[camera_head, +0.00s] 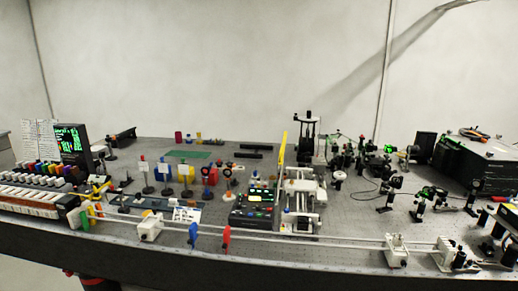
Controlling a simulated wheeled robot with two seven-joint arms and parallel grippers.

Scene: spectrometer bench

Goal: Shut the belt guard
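A thin yellow panel (283,149) stands nearly upright, seen almost edge-on, near the middle of the bench. It looks like the belt guard in a raised position, but I cannot make out its hinge. A white and grey mechanism (300,203) stands just to the right of and below it. Any belt there is too small to tell.
A long white rail (310,238) runs along the bench's front edge, with blue and red levers before it. Small optic mounts (166,175) stand left. A dark tall stand (310,135) rises behind. Black optics and a large black box (475,160) crowd the right.

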